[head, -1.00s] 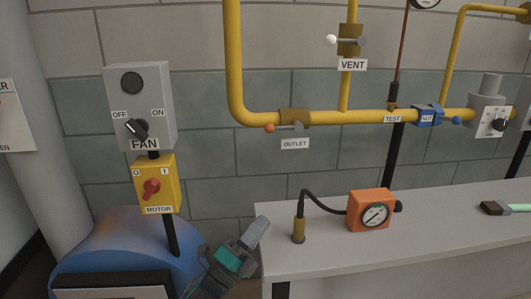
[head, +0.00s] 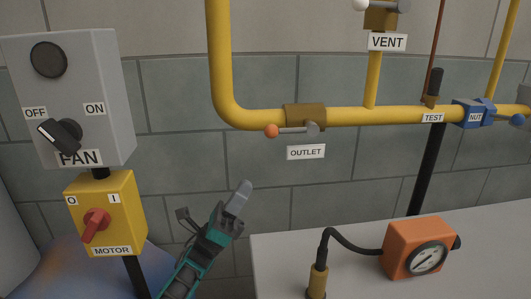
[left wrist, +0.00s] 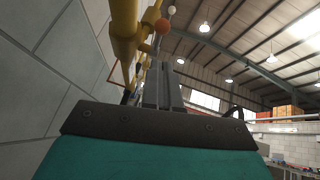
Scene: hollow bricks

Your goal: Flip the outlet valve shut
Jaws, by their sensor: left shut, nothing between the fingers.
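The outlet valve (head: 305,115) is a brass body on the yellow pipe, above the OUTLET label (head: 306,152). Its grey lever (head: 295,130) lies along the pipe, with an orange knob (head: 271,131) at its left end. The orange knob also shows in the left wrist view (left wrist: 162,26), beyond my fingers. My left gripper (head: 241,195) is shut and empty, below and left of the knob and apart from it. Its two fingers show side by side in the left wrist view (left wrist: 161,85). My right gripper is not in view.
The grey FAN box (head: 75,95) and yellow MOTOR switch box (head: 105,215) stand at the left. The VENT valve (head: 380,17) is above right. An orange gauge (head: 415,249) with a hose sits on the white bench (head: 350,232). The wall below the pipe is clear.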

